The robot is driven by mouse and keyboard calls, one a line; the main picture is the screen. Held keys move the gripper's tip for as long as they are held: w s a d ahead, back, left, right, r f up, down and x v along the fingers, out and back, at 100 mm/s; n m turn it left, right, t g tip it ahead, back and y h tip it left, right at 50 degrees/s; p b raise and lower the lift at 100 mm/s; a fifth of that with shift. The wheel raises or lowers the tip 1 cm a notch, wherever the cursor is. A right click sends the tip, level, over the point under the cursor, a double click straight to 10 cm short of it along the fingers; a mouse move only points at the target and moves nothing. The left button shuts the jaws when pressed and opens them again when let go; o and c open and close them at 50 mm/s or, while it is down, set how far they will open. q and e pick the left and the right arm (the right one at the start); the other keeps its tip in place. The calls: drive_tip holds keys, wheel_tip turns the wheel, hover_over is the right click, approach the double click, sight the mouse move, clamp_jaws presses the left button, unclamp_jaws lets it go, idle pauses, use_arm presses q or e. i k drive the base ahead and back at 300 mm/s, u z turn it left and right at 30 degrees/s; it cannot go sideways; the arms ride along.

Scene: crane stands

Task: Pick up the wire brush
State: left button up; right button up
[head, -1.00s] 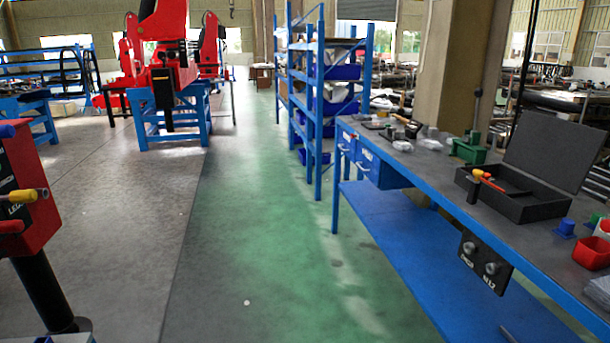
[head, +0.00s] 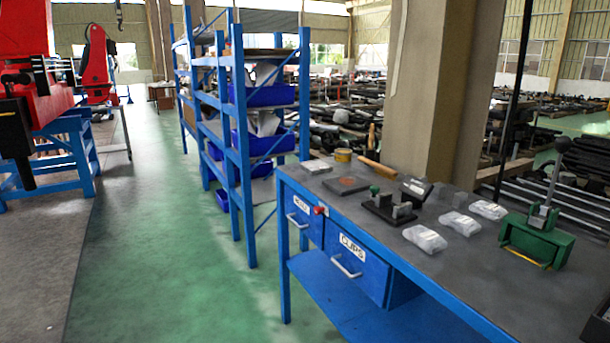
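I cannot make out a wire brush for certain. A brown wooden-handled item (head: 378,166) lies at the back edge of the grey bench top (head: 470,268), near the pillar; it may be the brush, but its head is too small to tell. Neither of my grippers is in the head view.
Green floor (head: 180,260) left of the bench is clear.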

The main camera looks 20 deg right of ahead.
sight(383, 170)
drive_tip(key=u, duration=1.3)
drive_tip(key=i, duration=2.5)
drive_tip(key=z, duration=3.6)
